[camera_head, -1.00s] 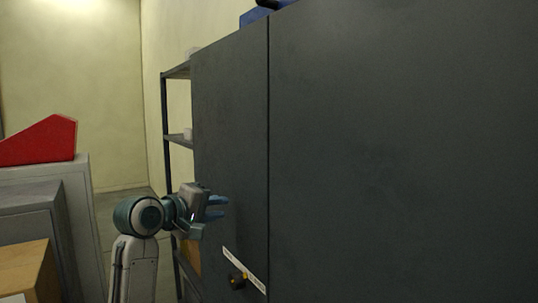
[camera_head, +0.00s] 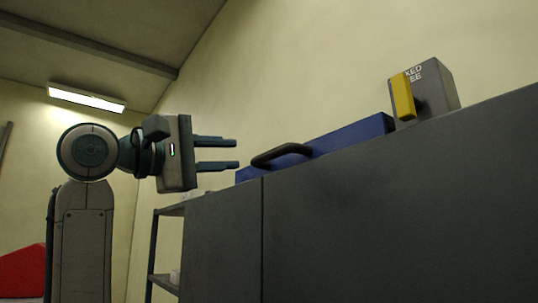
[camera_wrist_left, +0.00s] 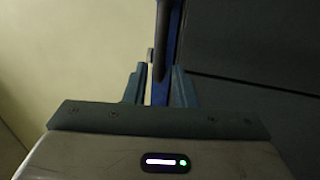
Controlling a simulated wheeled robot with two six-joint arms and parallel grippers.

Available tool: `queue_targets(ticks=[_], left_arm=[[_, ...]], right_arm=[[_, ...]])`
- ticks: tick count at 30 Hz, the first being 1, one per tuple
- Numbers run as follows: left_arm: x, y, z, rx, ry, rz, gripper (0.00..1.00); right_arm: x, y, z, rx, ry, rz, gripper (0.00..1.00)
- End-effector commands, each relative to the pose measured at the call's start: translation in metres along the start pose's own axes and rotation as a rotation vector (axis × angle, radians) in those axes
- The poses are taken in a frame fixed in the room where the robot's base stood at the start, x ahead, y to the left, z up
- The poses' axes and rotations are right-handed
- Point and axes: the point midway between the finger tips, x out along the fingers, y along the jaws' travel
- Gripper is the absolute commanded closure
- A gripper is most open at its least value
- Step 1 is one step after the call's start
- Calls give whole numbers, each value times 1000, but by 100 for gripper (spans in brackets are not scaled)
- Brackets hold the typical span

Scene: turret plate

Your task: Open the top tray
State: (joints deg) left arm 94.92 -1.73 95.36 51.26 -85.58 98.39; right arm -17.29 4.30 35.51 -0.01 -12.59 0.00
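A long blue box or tray (camera_head: 345,137) with a black bar handle (camera_head: 282,152) lies on top of the dark grey cabinet (camera_head: 370,230). I cannot tell from here whether this is the top tray. My left gripper (camera_head: 237,154) is level with the handle, just left of it in the head view, with its two blue fingers apart and nothing between them there. In the left wrist view the fingers (camera_wrist_left: 156,72) are spread, and the dark handle (camera_wrist_left: 161,40) and a blue strip (camera_wrist_left: 174,35) lie beyond the gap. My right gripper is out of view.
A grey box with a yellow part (camera_head: 425,92) and partly visible lettering stands on the cabinet behind the blue box. An open shelf rack (camera_head: 153,250) is left of the cabinet. A red object (camera_head: 22,272) sits at lower left.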

Motion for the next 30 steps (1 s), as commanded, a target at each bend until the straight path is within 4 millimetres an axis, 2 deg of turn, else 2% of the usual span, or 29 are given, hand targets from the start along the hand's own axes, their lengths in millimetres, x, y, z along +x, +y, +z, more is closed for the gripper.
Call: queue_targets(ticks=[9,15,21,29,30], left_arm=[[59,4,0,-4,-3,-3,76],[89,2,0,-1,-1,-2,76],[101,0,-1,0,2,-2,76],[101,-1,-1,1,2,-1,76],[101,-1,-1,1,2,-1,84]], right_arm=[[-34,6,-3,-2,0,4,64],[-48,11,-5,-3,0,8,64],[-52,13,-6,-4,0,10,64],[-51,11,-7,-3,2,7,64],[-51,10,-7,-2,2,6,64]])
